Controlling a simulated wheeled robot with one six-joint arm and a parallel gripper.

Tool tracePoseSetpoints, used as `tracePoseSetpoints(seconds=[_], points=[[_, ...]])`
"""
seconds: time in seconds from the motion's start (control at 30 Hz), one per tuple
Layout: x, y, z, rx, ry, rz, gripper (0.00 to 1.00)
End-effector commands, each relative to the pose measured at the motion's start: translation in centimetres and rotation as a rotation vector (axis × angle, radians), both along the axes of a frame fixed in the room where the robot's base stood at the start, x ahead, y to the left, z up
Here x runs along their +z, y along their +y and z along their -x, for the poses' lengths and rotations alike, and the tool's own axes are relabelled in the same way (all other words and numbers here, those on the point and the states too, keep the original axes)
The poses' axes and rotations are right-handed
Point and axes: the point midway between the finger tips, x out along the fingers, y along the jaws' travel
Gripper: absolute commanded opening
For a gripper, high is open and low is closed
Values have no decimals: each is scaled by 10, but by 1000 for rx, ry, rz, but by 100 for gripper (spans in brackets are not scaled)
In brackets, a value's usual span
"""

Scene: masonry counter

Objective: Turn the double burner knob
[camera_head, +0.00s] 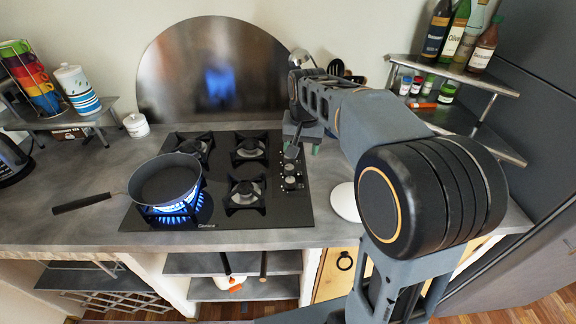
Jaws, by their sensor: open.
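The black gas hob (227,208) is set in the grey counter. Its column of knobs (290,182) runs along the right side. I cannot tell which of them is the double burner knob. My gripper (291,152) is over the upper end of the knob column, pointing down, with its jaws open. The fingertips are small in view, and I cannot tell whether they touch a knob. The upper part of the column is partly hidden by the gripper. The front left burner has a blue flame (172,212) under a dark frying pan (165,180).
The pan's handle (82,203) sticks out left. A white round object (345,202) lies right of the hob, partly behind my arm. A metal rack (480,80) with bottles and jars stands at the right. A white lidded pot (136,125) stands behind left.

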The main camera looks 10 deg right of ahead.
Motion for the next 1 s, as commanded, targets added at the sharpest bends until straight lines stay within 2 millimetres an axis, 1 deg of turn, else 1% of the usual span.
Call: tracePoseSetpoints(seconds=[0.03, 0.1, 0.2, 0.3, 0.4, 0.5, 0.67, 0.77, 1.0], points=[[-5, 1, -22, -31, 27, -4, 64], [-11, 2, -46, -78, 56, -10, 64], [-22, 2, -75, -138, 91, -15, 64], [-33, 2, -95, -185, 117, -17, 64], [-41, 1, -108, -218, 134, -19, 64], [-49, 0, -115, -238, 144, -19, 64], [-67, -1, -118, -248, 150, -18, 64], [-84, -1, -117, -248, 151, -18, 64], [-131, -1, -117, -248, 153, -18, 64]])
